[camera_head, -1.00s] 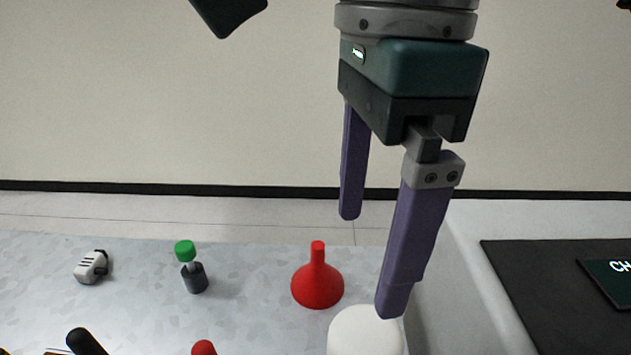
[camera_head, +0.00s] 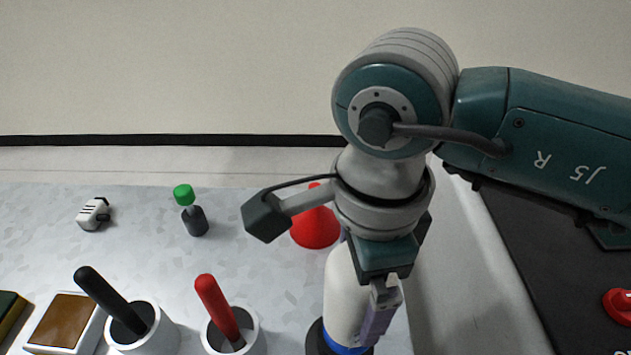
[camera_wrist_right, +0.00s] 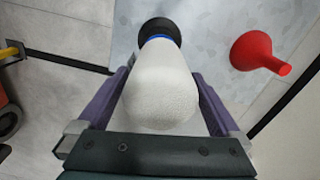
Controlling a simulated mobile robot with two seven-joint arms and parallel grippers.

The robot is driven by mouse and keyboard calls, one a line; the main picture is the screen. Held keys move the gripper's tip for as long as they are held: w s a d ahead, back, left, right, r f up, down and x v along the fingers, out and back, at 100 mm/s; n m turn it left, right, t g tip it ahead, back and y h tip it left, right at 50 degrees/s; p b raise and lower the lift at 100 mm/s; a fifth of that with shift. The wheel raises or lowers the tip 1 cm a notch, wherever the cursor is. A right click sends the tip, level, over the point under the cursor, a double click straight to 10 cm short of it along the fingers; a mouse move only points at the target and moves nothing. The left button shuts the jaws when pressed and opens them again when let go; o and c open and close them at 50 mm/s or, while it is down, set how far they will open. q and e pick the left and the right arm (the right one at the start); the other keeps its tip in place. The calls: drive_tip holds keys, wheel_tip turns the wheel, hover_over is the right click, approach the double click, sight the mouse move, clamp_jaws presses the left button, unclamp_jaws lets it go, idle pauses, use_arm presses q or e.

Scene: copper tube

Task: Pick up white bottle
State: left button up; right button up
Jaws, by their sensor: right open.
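The white bottle (camera_head: 342,292) stands upright near the right edge of the grey table, with a blue band and a black part at its lower end. It also shows in the right wrist view (camera_wrist_right: 163,88). My right gripper (camera_head: 362,312) points down over it, open, with one purple finger on each side of the bottle in the wrist view. In the head view one finger shows at the bottle's right side; the other is mostly hidden. I cannot tell whether the fingers touch the bottle. My left gripper is not in view.
A red funnel (camera_head: 314,230) stands just behind the bottle. White cups with a red-handled tool (camera_head: 216,305) and a black-handled tool (camera_head: 108,297) stand to the left. A green-capped small bottle (camera_head: 194,217) and a white gadget (camera_head: 93,214) are farther back.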

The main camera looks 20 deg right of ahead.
drive_tip(key=shift+f, duration=0.1)
clamp_jaws()
idle(0.8)
